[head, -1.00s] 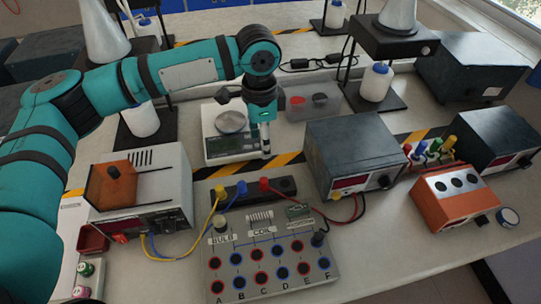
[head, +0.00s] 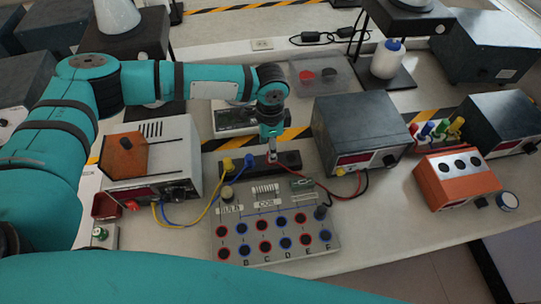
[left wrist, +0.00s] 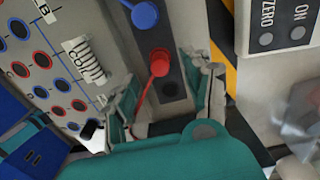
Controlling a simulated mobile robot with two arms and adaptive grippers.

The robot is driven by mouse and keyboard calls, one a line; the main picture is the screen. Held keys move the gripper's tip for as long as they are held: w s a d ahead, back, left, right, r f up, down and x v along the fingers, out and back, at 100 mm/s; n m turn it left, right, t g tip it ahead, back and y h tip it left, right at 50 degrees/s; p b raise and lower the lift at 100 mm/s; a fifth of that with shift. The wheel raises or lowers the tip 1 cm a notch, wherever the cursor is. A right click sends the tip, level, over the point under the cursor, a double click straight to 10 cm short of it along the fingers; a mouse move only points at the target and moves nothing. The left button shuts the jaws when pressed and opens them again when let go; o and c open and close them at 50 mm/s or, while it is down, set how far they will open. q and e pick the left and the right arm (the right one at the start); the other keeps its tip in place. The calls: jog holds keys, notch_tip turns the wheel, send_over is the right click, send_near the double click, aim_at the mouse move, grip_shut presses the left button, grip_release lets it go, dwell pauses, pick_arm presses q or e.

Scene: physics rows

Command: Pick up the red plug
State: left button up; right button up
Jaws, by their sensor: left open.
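The red plug (left wrist: 159,62) sits in the black socket strip (left wrist: 170,90), with a red cable running from it. In the head view, my left gripper (head: 271,150) is directly over the red plug's place on the strip and largely hides it. In the left wrist view, my left gripper (left wrist: 165,95) has its fingers apart, one on each side of the strip around the red cable, with nothing gripped. The plug head lies between and just beyond the fingertips. Whether the fingers touch it I cannot tell. My right gripper is out of view.
A blue plug (left wrist: 145,14) and a yellow plug (head: 228,164) stand beside the red one. The circuit board (head: 275,240) lies in front. A dark power supply (head: 360,132) stands to the right, and a scale (head: 228,118) behind.

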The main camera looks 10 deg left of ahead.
pick_arm(q)
notch_tip(320, 180, down, 4)
jog(key=shift+f+p, duration=0.1)
jog(key=shift+p, duration=0.35)
grip_shut()
